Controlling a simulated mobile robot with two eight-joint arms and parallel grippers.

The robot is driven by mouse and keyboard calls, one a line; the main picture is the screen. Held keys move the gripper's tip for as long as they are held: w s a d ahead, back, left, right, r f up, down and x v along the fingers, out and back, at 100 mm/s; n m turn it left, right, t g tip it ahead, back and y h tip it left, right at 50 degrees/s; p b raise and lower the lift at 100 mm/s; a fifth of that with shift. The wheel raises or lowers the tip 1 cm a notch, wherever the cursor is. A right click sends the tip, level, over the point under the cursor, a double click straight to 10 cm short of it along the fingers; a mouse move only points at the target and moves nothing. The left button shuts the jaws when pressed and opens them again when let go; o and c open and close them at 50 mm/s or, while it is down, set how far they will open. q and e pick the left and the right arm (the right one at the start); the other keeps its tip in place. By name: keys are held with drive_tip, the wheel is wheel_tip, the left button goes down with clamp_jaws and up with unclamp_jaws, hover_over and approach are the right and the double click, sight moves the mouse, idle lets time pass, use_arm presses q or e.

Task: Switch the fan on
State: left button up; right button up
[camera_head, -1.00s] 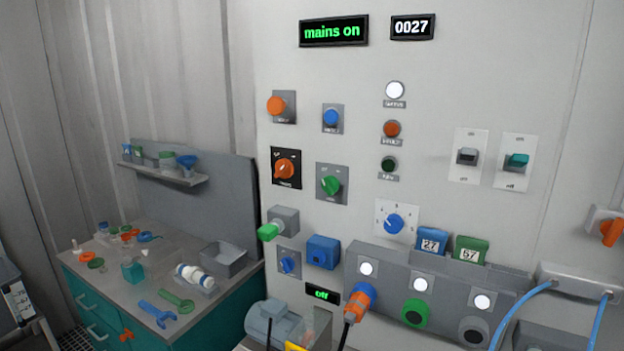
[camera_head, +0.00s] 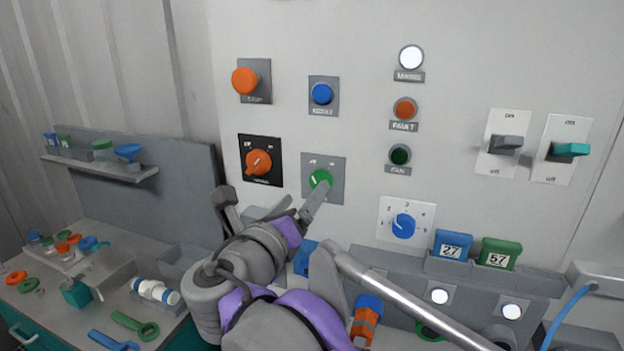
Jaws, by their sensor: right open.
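The green rotary knob (camera_head: 318,179) sits on a grey plate on the wall panel, its white mark pointing up and left. The dark green lamp (camera_head: 400,155) labelled FAN looks unlit. My right gripper (camera_head: 273,190) is open, reaching up from below. One finger is at the lower edge of the green knob in the picture; the other stands to the left, below the orange knob. I cannot tell whether the finger touches the green knob. The knob's label is too small to read. My left gripper is not in view.
The orange rotary knob (camera_head: 258,162), blue button (camera_head: 322,94) and orange stop button (camera_head: 246,81) are close by. To the right are a blue dial (camera_head: 403,226), a grey toggle (camera_head: 507,142) and a teal toggle (camera_head: 571,150). A cluttered workbench (camera_head: 108,292) stands at lower left.

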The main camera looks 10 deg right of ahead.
sight(316, 178)
drive_tip(key=x, duration=0.7)
drive_tip(key=shift+a, duration=0.15)
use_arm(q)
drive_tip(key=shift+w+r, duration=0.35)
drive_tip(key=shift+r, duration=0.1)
use_arm(e)
drive_tip(key=shift+f, duration=0.1)
